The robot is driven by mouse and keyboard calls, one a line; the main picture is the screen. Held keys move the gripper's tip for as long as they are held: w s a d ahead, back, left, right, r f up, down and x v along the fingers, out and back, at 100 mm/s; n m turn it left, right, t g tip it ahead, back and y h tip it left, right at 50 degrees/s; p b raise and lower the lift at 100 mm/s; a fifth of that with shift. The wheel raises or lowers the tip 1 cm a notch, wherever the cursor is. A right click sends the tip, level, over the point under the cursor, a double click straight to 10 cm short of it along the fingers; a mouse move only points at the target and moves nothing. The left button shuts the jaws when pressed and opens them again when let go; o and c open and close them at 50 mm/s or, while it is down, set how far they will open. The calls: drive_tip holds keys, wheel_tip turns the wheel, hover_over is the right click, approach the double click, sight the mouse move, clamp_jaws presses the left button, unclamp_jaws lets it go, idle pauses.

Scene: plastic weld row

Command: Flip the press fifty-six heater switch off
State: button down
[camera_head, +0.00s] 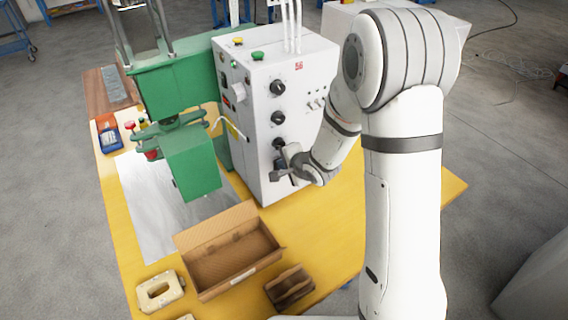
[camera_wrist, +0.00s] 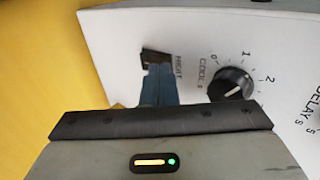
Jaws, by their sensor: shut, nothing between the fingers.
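The heater switch (camera_wrist: 156,58) is a small black rocker on the white control box (camera_head: 262,105), beside the lettering "HEAT" in the wrist view. My gripper (camera_wrist: 160,72) is shut and empty, and its blue-grey fingertips are at the switch, covering part of it. I cannot tell whether they touch it or which way the rocker is tipped. In the head view my gripper (camera_head: 280,168) is at the lower front of the control box, and the switch is hidden behind it. No number "fifty-six" is readable.
A black dial (camera_wrist: 231,84) marked "COOL" is close to the right of my fingers in the wrist view. The green press (camera_head: 180,130) stands left of the box. An open cardboard box (camera_head: 240,277) and a small brown tray (camera_head: 290,287) are on the yellow table (camera_head: 335,235).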

drive_tip(key=shift+r+p, duration=0.35)
drive_tip(key=shift+r, duration=0.15)
drive_tip(key=shift+s, duration=0.1)
drive_tip(key=p+v, duration=0.2)
drive_tip(key=v, duration=1.1)
drive_tip(key=shift+r, duration=0.15)
